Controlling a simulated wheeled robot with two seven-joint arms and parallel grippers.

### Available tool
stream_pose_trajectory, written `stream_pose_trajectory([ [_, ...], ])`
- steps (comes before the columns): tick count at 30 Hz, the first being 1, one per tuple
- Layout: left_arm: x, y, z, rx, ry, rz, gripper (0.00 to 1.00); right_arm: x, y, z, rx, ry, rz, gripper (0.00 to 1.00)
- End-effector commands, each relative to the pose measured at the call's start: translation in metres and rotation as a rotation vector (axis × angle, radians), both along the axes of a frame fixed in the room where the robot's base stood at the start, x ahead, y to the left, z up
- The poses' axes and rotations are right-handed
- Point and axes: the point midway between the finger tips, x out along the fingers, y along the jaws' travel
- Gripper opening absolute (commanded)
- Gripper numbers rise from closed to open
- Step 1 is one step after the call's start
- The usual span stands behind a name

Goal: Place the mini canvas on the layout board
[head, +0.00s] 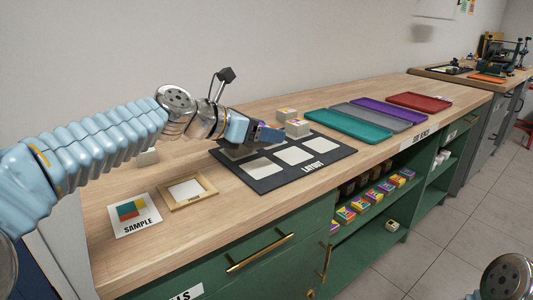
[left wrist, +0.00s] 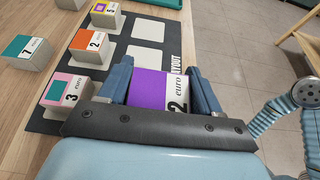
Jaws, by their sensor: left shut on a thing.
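My left gripper (left wrist: 162,82) is shut on a block-like mini canvas (left wrist: 148,88) with a purple face and a white strip marked 2 and euro. In the head view the left gripper (head: 268,134) is over the dark layout board (head: 262,184), which has pale rectangular spaces. The board also shows in the left wrist view (left wrist: 128,68). I cannot tell whether the held canvas touches the board. Pink-and-teal (left wrist: 66,88), orange (left wrist: 92,44) and purple-and-yellow (left wrist: 106,14) blocks stand along the board's far side. My right gripper is out of view.
A teal block (left wrist: 26,50) stands off the board. A sample card (head: 134,211) and a wooden frame (head: 207,184) lie left of the board. Teal (head: 347,126), grey (head: 371,116), purple (head: 390,109) and red (head: 420,102) trays lie right. The shelf below holds several colored blocks (head: 358,204).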

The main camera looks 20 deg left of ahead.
Motion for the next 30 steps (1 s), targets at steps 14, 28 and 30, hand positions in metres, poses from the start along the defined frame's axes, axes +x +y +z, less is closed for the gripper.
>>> stream_pose_trajectory([
  [14, 0.041, 0.003, -0.057, 0.0, 0.003, 0.001, 0.34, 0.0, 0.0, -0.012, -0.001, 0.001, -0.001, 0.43],
  [28, 0.04, 0.003, -0.083, 0.0, 0.0, 0.001, 0.34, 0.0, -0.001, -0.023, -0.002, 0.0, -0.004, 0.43],
  [30, 0.04, 0.003, -0.085, 0.0, 0.0, 0.001, 0.65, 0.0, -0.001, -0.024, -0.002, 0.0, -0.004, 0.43],
])
